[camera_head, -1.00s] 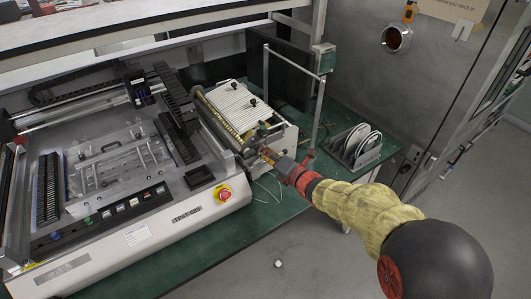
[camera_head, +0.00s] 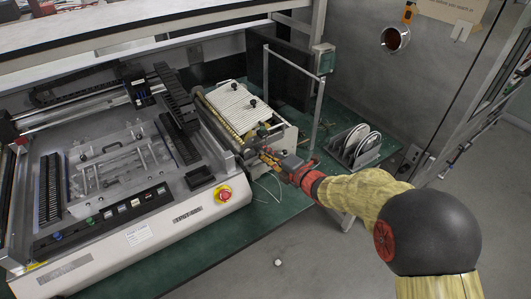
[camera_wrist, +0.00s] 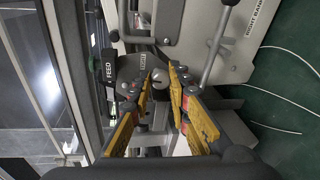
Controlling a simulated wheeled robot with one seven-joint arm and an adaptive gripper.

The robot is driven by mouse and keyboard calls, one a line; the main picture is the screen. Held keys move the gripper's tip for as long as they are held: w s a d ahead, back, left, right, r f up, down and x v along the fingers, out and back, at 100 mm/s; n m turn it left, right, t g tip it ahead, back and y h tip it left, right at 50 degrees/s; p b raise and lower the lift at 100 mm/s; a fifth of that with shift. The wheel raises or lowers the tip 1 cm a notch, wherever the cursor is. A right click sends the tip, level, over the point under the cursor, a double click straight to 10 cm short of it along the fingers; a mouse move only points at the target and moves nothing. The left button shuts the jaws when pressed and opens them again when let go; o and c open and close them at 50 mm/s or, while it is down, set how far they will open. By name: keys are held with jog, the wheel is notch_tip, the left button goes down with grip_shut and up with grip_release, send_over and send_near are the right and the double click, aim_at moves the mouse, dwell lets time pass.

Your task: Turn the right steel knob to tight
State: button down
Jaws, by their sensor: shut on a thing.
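The steel knob (camera_wrist: 157,82) shows in the wrist view as a small round grey end between the tips of my gripper (camera_wrist: 162,73). The two yellow-padded fingers are shut on it, one on each side. In the head view my gripper (camera_head: 264,153) reaches from the right to the front end of the small white-topped machine (camera_head: 237,103). There the knob is too small and covered by the fingers to make out. How far it is turned cannot be told.
A black FEED label (camera_wrist: 109,66) is to the left. A large printer-like machine (camera_head: 150,215) fills the left, and a disc rack (camera_head: 357,150) stands on the green table at right.

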jog(key=shift+f, duration=0.2)
jog(key=c, duration=1.7)
grip_release()
jog(key=shift+d+r, duration=0.1)
jog(key=shift+o, duration=0.2)
jog(key=v, duration=1.2)
jog(key=shift+r, duration=0.1)
